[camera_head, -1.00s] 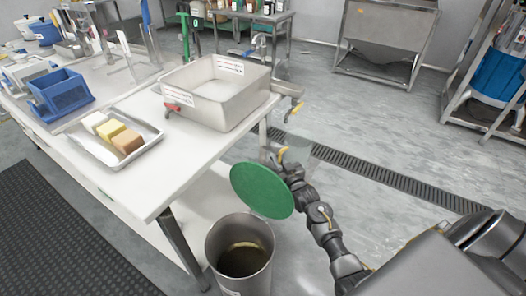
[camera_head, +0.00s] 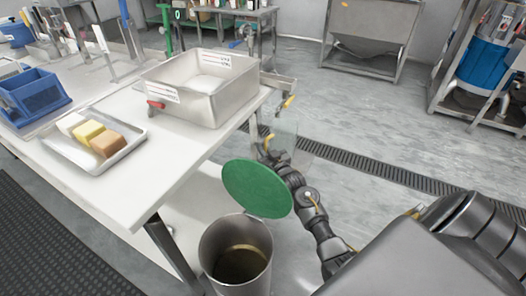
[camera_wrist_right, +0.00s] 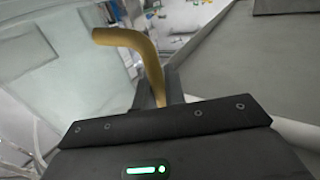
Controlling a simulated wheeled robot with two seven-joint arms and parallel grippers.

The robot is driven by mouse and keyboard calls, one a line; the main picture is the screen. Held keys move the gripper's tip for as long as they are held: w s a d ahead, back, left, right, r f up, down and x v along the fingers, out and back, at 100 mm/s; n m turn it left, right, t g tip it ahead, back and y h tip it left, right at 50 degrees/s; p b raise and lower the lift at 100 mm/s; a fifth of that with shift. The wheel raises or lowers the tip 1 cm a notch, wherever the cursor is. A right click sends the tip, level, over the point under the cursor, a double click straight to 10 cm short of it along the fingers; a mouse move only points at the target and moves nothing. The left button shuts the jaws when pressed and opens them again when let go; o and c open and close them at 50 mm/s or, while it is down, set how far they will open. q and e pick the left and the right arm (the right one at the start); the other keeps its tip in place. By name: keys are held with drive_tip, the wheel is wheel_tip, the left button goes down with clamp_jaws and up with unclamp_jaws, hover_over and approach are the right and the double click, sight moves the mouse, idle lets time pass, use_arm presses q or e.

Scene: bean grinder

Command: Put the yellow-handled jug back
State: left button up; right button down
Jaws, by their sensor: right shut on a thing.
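The jug (camera_head: 285,134) is clear and hard to make out, with a yellow handle (camera_head: 268,143). My right gripper (camera_head: 271,156) is shut on this handle and holds the jug in the air, just right of the white table's edge. In the right wrist view the bent yellow handle (camera_wrist_right: 148,58) rises from between the fingers, with the see-through jug body (camera_wrist_right: 60,50) to its left. The jug's contents cannot be told. My left gripper is not in view.
A steel basin (camera_head: 222,103) stands on the table (camera_head: 130,188), near the jug. A tray of coloured blocks (camera_head: 127,150) and a blue bin (camera_head: 40,98) are further left. A green disc (camera_head: 255,188) shows above a steel bucket (camera_head: 211,250). Floor to the right is open.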

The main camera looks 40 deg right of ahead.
drive_tip(key=shift+w+f, duration=0.15)
drive_tip(key=shift+w, duration=0.1)
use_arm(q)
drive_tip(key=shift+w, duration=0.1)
use_arm(e)
drive_tip(key=shift+s, duration=0.1)
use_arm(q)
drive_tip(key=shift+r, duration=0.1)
use_arm(e)
drive_tip(key=shift+f, duration=0.1)
drive_tip(key=c, duration=1.5)
unclamp_jaws()
drive_tip(key=shift+o, duration=0.2)
